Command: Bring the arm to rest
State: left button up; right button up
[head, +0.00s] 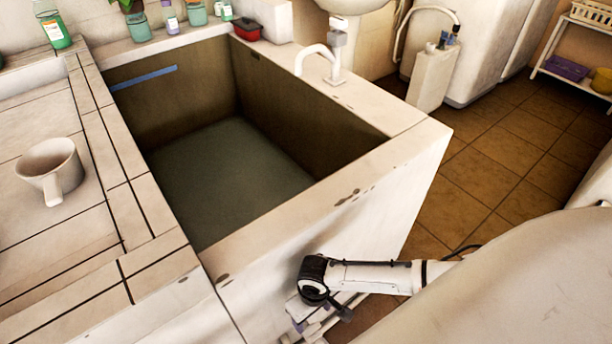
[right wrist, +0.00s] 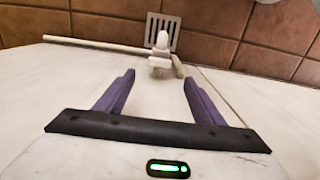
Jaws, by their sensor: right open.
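My right arm comes in from the right in the head view. Its dark end (head: 316,278) is beside the outer front wall of the washbasin (head: 375,205), lower than the rim. The fingers are hard to make out there. In the right wrist view my right gripper (right wrist: 160,78) shows two purple fingers spread apart with nothing between them. A pale surface lies beneath and beyond them. My left gripper is in neither view.
A white mug (head: 52,172) stands on the tiled counter at left. Bottles and jars line the back ledge near a red container (head: 246,29). A white faucet (head: 325,62) stands on the basin rim. Brown tiled floor (head: 490,180) is open at right.

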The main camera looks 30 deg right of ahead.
jog(key=s+a+r+n+t+y+p, duration=0.1)
jog(key=s+a+r+t+y+p, duration=0.1)
jog(key=a+r, duration=0.35)
jog(key=s+a+r+t+y+p, duration=0.1)
jog(key=a+r+t+y+p, duration=0.2)
jog(key=a, duration=0.4)
jog(key=s+d+r+t+h+p, duration=0.1)
jog(key=d+r+t+h+p, duration=0.1)
jog(key=d+r, duration=0.6)
notch_tip(320, 180, up, 3)
jog(key=shift+f+t+p, duration=0.2)
jog(key=shift+t+p, duration=0.1)
jog(key=shift+t, duration=0.5)
